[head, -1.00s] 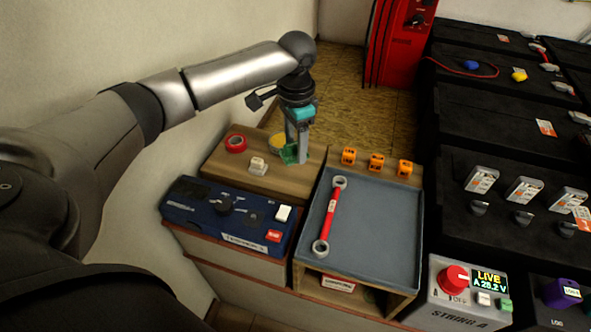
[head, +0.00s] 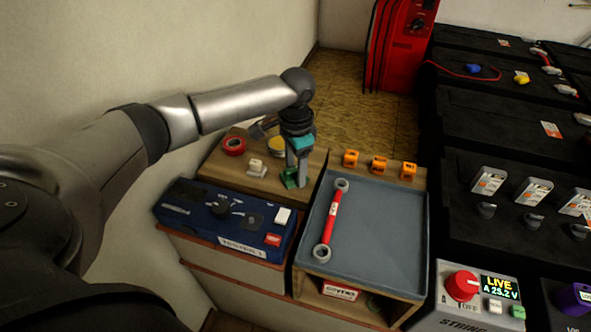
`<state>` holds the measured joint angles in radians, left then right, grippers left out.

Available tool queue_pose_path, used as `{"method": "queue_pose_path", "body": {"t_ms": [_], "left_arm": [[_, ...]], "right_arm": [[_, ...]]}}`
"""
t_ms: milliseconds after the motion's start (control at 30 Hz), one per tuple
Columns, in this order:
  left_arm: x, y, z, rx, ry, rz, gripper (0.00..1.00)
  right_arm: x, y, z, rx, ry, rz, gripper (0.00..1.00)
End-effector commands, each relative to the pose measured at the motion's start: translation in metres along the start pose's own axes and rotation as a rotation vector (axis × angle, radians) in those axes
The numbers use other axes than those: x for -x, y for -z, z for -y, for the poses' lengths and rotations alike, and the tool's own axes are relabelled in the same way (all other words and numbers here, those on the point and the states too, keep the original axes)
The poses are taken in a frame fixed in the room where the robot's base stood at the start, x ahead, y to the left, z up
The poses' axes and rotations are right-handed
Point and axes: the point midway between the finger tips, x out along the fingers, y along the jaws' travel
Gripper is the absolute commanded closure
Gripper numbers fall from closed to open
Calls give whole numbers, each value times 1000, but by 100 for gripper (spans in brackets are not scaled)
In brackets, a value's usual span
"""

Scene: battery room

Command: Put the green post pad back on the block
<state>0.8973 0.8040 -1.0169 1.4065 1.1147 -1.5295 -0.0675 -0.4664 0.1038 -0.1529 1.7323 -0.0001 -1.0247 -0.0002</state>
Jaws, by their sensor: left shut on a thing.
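The green post pad (head: 289,179) is at the fingertips of my left gripper (head: 297,180), which is shut on it. The pad is low over the wooden top (head: 222,172) at the left, near its right side. I cannot tell whether it touches the wood. The gripper fingers hide part of the pad. A small pale piece (head: 257,169) sits on the wood to the left of the pad. I cannot tell which thing is the block. My right gripper is not in view.
Red tape (head: 234,146) and a yellow roll (head: 277,147) lie behind. A blue tester box (head: 225,217) stands in front. A grey tray (head: 385,230) with a red wrench (head: 333,218) is at right, orange clips (head: 379,165) behind it. Black batteries (head: 490,130) fill the right.

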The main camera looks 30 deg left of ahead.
Motion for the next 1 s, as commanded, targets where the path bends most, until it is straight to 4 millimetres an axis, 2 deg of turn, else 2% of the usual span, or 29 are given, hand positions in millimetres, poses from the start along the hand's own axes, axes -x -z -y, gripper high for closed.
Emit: {"method": "queue_pose_path", "body": {"t_ms": [300, 333, 600, 867, 1000], "left_arm": [[-2, 0, 0, 1, 0, 1, 93], [-2, 0, 0, 1, 0, 0, 40], [-2, 0, 0, 1, 0, 0, 11], [-1, 0, 0, 1, 0, 0, 11], [5, 0, 0, 1, 0, 0, 11]], "right_arm": [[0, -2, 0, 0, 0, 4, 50], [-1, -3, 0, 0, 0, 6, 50], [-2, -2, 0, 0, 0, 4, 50], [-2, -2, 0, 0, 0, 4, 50], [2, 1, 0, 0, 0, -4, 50]]}}
